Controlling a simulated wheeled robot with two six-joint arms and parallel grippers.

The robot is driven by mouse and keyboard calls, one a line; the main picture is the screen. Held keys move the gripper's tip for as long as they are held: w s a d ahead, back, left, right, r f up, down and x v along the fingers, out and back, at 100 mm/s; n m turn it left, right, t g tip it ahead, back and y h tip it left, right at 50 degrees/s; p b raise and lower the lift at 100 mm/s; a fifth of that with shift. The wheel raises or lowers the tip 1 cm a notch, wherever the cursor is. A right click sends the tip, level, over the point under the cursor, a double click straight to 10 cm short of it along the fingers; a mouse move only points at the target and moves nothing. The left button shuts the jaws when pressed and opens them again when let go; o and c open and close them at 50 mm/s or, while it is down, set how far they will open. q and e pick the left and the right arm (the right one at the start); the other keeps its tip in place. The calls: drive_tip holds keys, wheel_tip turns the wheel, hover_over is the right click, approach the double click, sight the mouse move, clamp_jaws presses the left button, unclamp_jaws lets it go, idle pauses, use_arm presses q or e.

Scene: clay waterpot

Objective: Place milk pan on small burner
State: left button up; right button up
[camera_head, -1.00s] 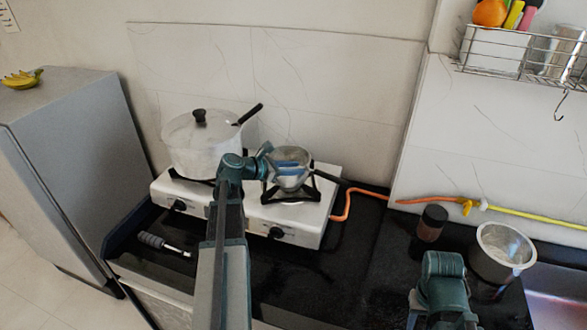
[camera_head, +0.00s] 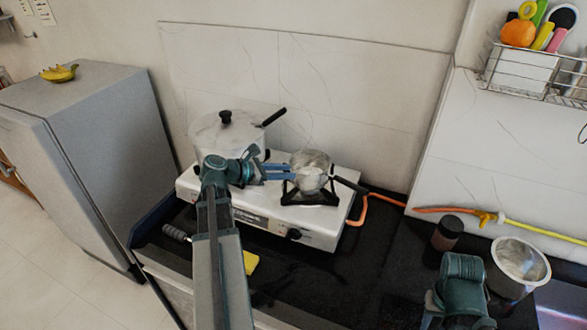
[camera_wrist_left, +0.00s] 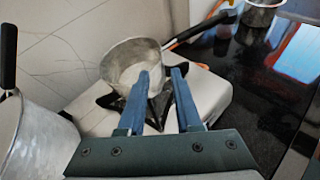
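The milk pan (camera_head: 311,176) is a small grey metal pan with a dark handle pointing right. It sits upright on the right-hand, small burner (camera_head: 318,199) of the white stove. The wrist view shows the pan (camera_wrist_left: 124,58) over the dark pan support. My left gripper (camera_head: 292,173) is at the left side of the pan. Its two blue fingers (camera_wrist_left: 159,74) are apart, with nothing gripped between them; their tips overlap the pan's near side, and I cannot tell if they touch it. At lower right only a teal part of my right arm shows, with no fingers visible.
A large lidded pot (camera_head: 225,138) stands on the left burner, close to my left wrist. An orange hose (camera_head: 385,201) runs right of the stove. A dark jar (camera_head: 447,234) and a steel pot (camera_head: 520,262) stand on the black counter. A yellow sponge (camera_head: 250,262) lies in front.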

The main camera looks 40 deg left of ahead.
use_arm(q)
drive_tip(key=shift+s+r, duration=0.1)
drive_tip(key=shift+s, duration=0.1)
drive_tip(key=d+f+m+g, duration=0.4)
drive_tip(key=d+m, duration=0.3)
drive_tip(key=d, duration=0.5)
drive_tip(key=d+f+m+g, duration=0.45)
drive_tip(key=d+m, duration=0.25)
drive_tip(key=d, duration=0.5)
drive_tip(key=s+d+f+m+g+y, duration=0.2)
drive_tip(key=s+d+m, duration=0.3)
drive_tip(key=d+m, duration=0.3)
drive_tip(key=s+d+f+m+g+y, duration=0.2)
drive_tip(key=s+d+m+y, duration=0.3)
drive_tip(key=d+m, duration=0.4)
drive_tip(key=shift+s+f+m, duration=0.5)
drive_tip(key=shift+s+m, duration=0.05)
drive_tip(key=shift+m, duration=0.65)
